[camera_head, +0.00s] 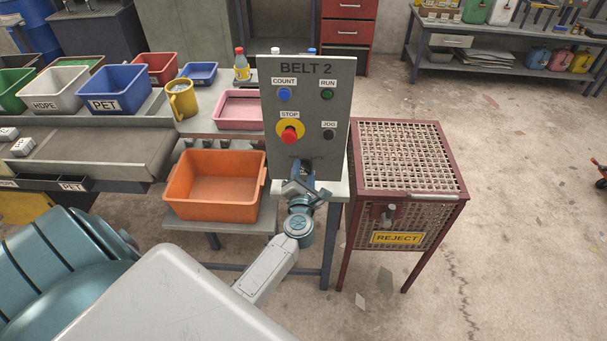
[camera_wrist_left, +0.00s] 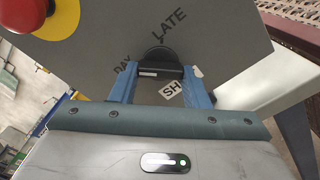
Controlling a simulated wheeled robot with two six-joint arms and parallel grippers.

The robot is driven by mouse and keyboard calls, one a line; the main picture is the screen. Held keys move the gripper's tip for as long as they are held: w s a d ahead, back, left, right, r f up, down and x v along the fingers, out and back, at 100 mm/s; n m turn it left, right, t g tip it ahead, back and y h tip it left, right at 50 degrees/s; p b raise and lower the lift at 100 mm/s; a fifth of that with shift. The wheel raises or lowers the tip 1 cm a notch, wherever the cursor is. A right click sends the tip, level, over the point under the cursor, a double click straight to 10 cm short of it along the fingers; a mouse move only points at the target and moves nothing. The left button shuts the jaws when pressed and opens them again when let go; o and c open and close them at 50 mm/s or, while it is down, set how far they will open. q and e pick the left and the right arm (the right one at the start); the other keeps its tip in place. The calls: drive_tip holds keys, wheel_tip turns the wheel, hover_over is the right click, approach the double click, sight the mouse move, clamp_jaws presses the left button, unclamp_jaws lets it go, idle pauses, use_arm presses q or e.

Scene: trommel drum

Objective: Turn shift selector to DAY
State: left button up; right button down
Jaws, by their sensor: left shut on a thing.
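The grey BELT 2 panel (camera_head: 338,112) stands upright on the bench in the head view. The black shift selector knob (camera_wrist_left: 160,55) is low on the panel, seen best in the left wrist view, with DAY (camera_wrist_left: 124,72) and LATE (camera_wrist_left: 168,26) printed beside it. A partly covered white plate (camera_wrist_left: 173,89) reads SH. My left gripper (camera_head: 306,180) is shut on the knob, its blue fingers on either side, also seen in the left wrist view (camera_wrist_left: 160,76). The knob's exact pointing is hard to tell. My right gripper is not in view.
Above the knob are the red STOP button (camera_head: 289,134) on yellow, blue COUNT button (camera_head: 284,95), green RUN button (camera_head: 327,94) and dark JOG button (camera_head: 328,134). A REJECT cage (camera_head: 409,196) stands close right. An orange bin (camera_head: 213,209) sits left of my arm.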

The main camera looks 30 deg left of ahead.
use_arm(q)
drive_tip(key=shift+n, duration=0.3)
drive_tip(key=o, duration=1)
drive_tip(key=shift+s+d+f, duration=0.1)
drive_tip(key=b+v, duration=0.3)
drive_tip(key=v, duration=0.7)
drive_tip(key=shift+s+d, duration=0.2)
